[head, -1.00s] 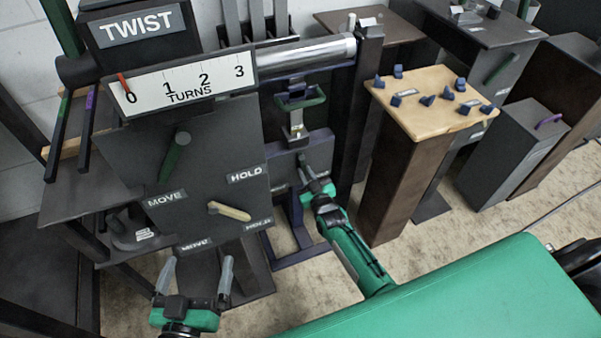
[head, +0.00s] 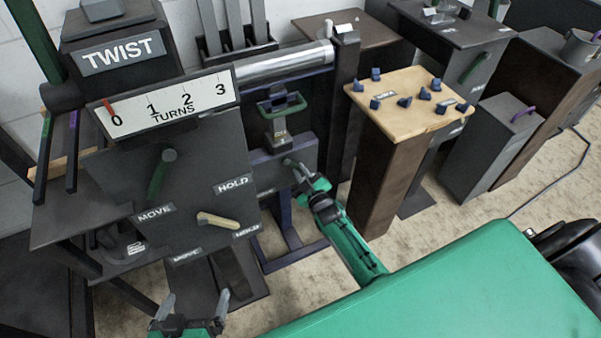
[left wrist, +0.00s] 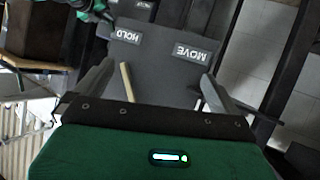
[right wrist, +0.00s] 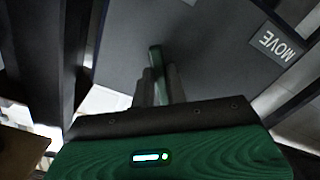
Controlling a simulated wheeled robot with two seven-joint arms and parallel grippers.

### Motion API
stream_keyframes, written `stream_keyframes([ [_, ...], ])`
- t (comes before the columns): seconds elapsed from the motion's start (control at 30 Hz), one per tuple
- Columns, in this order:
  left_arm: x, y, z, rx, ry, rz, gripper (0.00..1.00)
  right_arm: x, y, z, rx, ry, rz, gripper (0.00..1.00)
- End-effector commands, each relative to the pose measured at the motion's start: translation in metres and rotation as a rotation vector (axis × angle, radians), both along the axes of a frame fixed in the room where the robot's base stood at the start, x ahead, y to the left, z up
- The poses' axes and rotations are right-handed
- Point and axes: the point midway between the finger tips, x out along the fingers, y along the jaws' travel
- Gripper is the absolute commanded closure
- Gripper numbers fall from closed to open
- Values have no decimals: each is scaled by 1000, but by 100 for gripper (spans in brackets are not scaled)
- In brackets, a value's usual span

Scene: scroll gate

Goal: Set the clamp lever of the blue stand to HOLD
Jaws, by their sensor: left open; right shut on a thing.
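The blue stand (head: 292,236) is behind and right of the dark lever panel in the head view. My right gripper (head: 293,166) is at its upper plate (head: 262,172). In the right wrist view, the right gripper (right wrist: 160,75) is shut on a green lever (right wrist: 156,57) that stands up from a dark panel. A MOVE label (right wrist: 277,44) is to the right of the lever there. The lever is mostly hidden in the head view. My left gripper (head: 195,299) is open and empty, low in front of the dark panel.
The dark panel (head: 205,160) carries another green lever (head: 161,175), a tan lever (head: 217,220) and MOVE and HOLD labels. The tan lever also shows in the left wrist view (left wrist: 127,82), apart from the fingers. A wooden-topped stand (head: 400,117) with several blue pieces is at right.

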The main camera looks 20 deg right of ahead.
Motion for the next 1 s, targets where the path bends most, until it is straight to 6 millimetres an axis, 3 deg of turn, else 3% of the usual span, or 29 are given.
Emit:
stream_keyframes([
  [0.27, 0, 0, 0, 0, 1, 0, 0, 0, -1, 0, -5, -1, -1, 100],
  [0.3, 0, 0, 0, 0, 1, 0, 0, 0, -1, 0, -5, -1, -1, 82],
  [0.4, 0, 0, 0, 0, 0, 0, 0, 0, -1, 0, -4, -1, -1, 64],
  [0.77, 0, 0, 1, 1, 4, -1, 0, -4, -1, 0, -2, 1, -1, 64],
  [1.0, -1, 15, 3, 54, 84, 10, 0, -38, -2, 1, -2, 3, -1, 64],
])
